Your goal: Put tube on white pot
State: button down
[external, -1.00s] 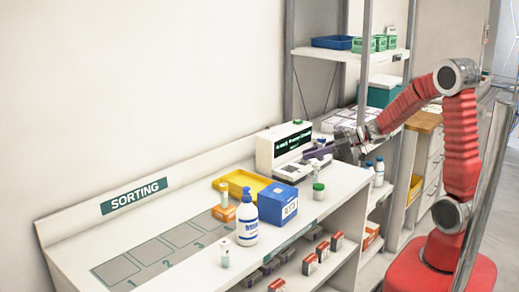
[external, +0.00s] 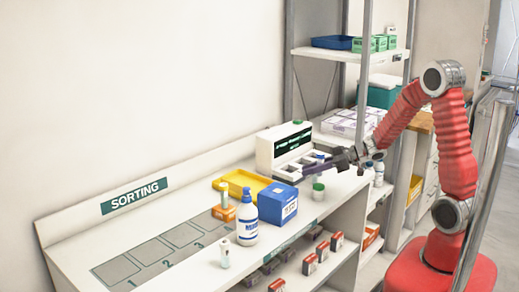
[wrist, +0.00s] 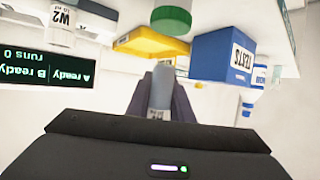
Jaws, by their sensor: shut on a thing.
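My gripper (wrist: 161,100) is shut on a slim blue-grey tube (wrist: 162,86) in the wrist view, one dark finger on each side of it. In the external view my gripper (external: 309,171) hangs over the front of the counter, just left of and above a small white pot with a green lid (external: 318,187). The green lid (wrist: 171,19) also shows in the wrist view, beyond the tube's end. I cannot tell how far apart tube and lid are. The tube is hard to make out in the external view.
A blue box (external: 278,203) and a white pump bottle (external: 247,222) stand left of the pot. A yellow tray (external: 240,182) lies behind them. A white machine with a dark screen (external: 292,143) stands behind my gripper.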

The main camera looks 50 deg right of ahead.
jog(key=shift+f, duration=0.15)
jog(key=shift+f, duration=1.75)
jog(key=shift+f, duration=0.1)
jog(key=c, duration=1.6)
grip_release()
jog(key=shift+o, duration=0.2)
jog(key=shift+s+d+r, duration=0.25)
jog(key=shift+r, duration=0.05)
jog(key=v, duration=1.1)
jog(key=shift+s, duration=0.1)
